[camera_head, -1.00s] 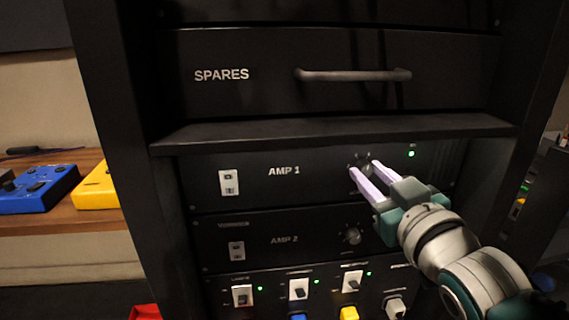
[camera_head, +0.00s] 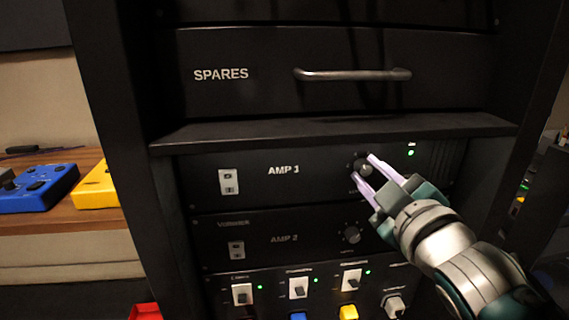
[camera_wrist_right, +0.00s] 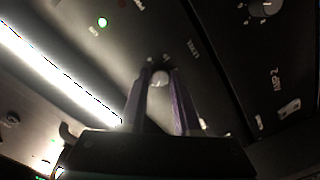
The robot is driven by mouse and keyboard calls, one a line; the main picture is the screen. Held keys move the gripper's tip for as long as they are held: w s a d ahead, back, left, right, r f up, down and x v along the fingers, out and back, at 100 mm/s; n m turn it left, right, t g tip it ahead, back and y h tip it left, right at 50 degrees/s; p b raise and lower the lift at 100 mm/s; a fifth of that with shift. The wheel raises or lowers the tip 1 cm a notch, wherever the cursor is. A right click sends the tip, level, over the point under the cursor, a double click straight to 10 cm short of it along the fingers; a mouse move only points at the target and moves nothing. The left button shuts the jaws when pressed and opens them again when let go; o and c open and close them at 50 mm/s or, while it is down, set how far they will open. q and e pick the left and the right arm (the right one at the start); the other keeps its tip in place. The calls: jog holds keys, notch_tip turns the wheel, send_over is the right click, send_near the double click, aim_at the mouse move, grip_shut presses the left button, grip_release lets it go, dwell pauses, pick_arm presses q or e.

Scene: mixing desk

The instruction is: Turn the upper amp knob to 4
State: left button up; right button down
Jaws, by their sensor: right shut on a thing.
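The upper amp knob (camera_head: 363,168) is a dark round knob on the AMP 1 panel (camera_head: 300,190) of the rack. My right gripper (camera_head: 363,171) has its two pale purple fingers on either side of this knob and is shut on it. The scale marks around the knob are too small and partly covered to read. My left gripper is not in view.
The AMP 2 knob (camera_head: 352,235) sits just below, close to my right gripper. A shelf edge (camera_head: 330,133) juts out above AMP 1, under the SPARES drawer (camera_head: 250,95). Switches with coloured plugs (camera_head: 348,312) are lower down. Blue (camera_head: 40,188) and yellow (camera_head: 97,188) pedals lie left.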

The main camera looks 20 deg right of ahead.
dwell(0.4)
jog(key=c, duration=0.6)
grip_release()
jog(key=v, duration=1)
jog(key=shift+r+p, duration=0.1)
jog(key=shift+p, duration=0.25)
